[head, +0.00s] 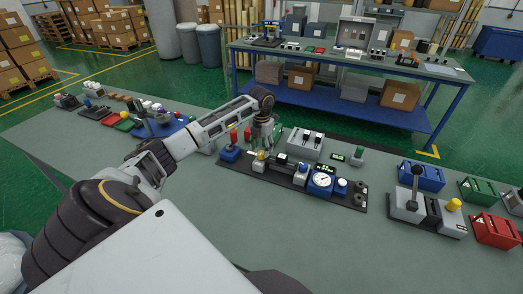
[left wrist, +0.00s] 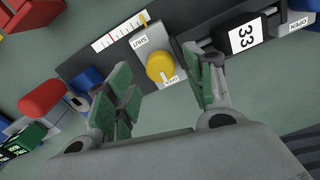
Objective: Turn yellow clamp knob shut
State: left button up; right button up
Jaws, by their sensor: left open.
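The yellow clamp knob (head: 260,156) sits on a grey block at the left part of a dark base plate on the bench. In the left wrist view the yellow knob (left wrist: 159,66) shows near the top centre, with SHUT printed above it and OPEN at its lower edge. Its white mark lies at the OPEN side. My left gripper (head: 263,140) is over the knob, open, with its green-padded fingers on either side of it. I cannot tell whether the pads touch it. My right gripper is not in view.
The plate also carries a round gauge (head: 321,181) and a red-topped knob (head: 233,136) stands to its left. A grey switch box (head: 305,142) is behind. A lever unit (head: 411,199) with another yellow knob is at right. The front bench top is clear.

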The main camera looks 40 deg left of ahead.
pick_arm(q)
jog(key=shift+f, duration=1)
jog(key=c, duration=1)
